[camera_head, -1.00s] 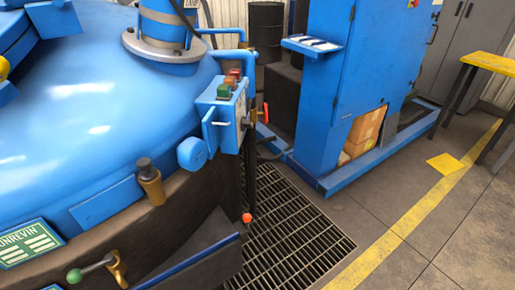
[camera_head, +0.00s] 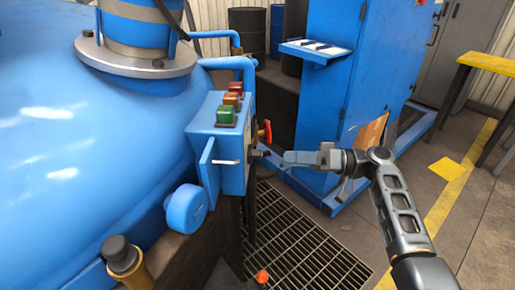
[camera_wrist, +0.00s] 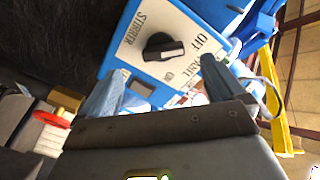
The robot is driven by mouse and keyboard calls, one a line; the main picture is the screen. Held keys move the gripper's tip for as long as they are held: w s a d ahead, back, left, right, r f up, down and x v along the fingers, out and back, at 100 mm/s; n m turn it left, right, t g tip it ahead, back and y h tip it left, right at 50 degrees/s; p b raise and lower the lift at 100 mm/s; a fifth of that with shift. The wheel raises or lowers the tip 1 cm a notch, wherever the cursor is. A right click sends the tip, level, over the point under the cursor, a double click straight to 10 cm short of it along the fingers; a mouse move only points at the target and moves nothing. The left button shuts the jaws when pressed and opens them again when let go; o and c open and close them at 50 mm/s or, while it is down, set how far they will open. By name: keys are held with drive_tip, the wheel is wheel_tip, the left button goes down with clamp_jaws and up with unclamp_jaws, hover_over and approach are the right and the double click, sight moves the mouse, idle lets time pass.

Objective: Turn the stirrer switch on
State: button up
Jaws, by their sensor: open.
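The stirrer switch (camera_wrist: 163,47) is a black rotary knob on a white plate marked STIRRER, OFF and ON. Its pale pointer line faces roughly toward the OFF lettering. In the wrist view my gripper (camera_wrist: 160,86) is open, with one finger on each side below the knob, apart from it and empty. In the head view my gripper (camera_head: 300,158) is at the right of the blue control box (camera_head: 232,165).
Green, orange and red buttons (camera_head: 231,103) top the box. A red handle (camera_head: 265,132) sticks out close to my gripper. A blue cabinet (camera_head: 335,90) with a small shelf stands behind. A floor grating (camera_head: 300,240) lies below.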

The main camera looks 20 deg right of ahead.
sight(257, 154)
drive_tip(key=r+p+x, duration=0.1)
drive_tip(key=x, duration=0.6)
drive_tip(key=shift+w, duration=0.5)
drive_tip(key=shift+a, duration=0.15)
drive_tip(key=shift+c, duration=0.4)
drive_tip(key=c, duration=1)
drive_tip(key=shift+o, duration=0.2)
